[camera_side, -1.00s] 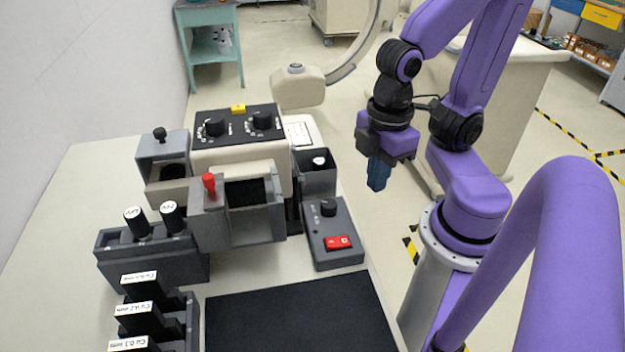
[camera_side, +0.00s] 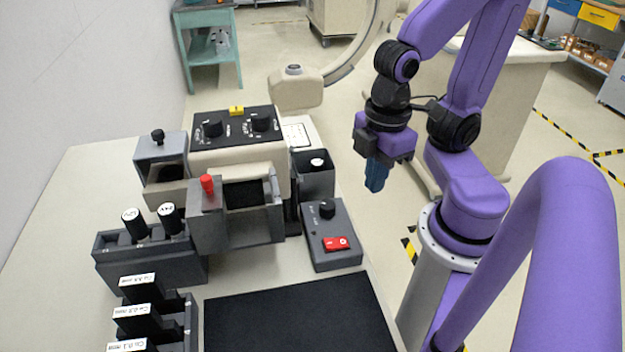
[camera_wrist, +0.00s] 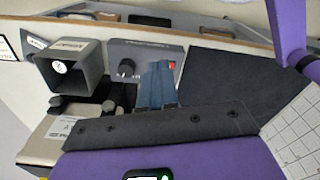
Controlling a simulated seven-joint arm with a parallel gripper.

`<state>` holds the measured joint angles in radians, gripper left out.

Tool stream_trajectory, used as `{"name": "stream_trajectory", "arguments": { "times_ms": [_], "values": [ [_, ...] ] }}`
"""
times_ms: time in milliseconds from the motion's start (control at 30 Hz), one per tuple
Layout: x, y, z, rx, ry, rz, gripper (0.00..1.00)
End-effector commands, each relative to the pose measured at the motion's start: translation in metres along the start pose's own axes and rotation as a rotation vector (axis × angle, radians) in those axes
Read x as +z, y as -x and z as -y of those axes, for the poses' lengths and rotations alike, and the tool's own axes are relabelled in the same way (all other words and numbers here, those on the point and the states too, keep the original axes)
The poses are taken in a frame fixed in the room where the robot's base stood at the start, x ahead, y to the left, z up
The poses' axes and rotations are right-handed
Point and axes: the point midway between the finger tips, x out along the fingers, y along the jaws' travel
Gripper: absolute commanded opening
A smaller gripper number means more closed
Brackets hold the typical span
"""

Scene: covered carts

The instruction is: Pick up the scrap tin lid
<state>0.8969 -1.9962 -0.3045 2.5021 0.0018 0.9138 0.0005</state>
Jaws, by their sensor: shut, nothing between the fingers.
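My gripper (camera_side: 376,178) has blue fingers that are closed together with nothing between them. It hangs pointing down, right of the bench equipment and apart from it. In the wrist view, the closed fingers (camera_wrist: 158,84) overlap the grey control box (camera_wrist: 143,52). No scrap tin lid can be identified with certainty. A grey box at the back left has a flat top with a black knob (camera_side: 157,136); I cannot tell whether that top is the lid. A dark square open bin (camera_side: 315,182) holds a white-topped piece; the bin also shows in the wrist view (camera_wrist: 86,62).
The control box (camera_side: 333,240) has a black knob and a red switch. A black mat (camera_side: 300,318) lies at the front. A rack (camera_side: 150,262) holds black cylinders. A grey holder with a red knob (camera_side: 207,185) stands mid-bench. Labelled black blocks (camera_side: 133,315) stand front left.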

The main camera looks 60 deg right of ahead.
Motion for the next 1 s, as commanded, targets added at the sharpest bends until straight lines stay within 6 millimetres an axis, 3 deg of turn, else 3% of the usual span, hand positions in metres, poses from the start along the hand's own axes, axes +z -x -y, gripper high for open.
{"name": "stream_trajectory", "arguments": {
  "times_ms": [367,500,533,833,1000],
  "values": [
    [0.0,0.0,0.0,0.0,0.0,0.0,0.03],
    [0.0,0.0,0.0,0.0,0.0,0.0,0.49],
    [0.0,0.0,0.0,0.0,0.0,0.0,0.53],
    [0.0,0.002,0.0,0.0,0.0,-0.001,0.53],
    [-0.003,0.03,0.0,0.0,0.0,-0.011,0.53]
  ]
}}
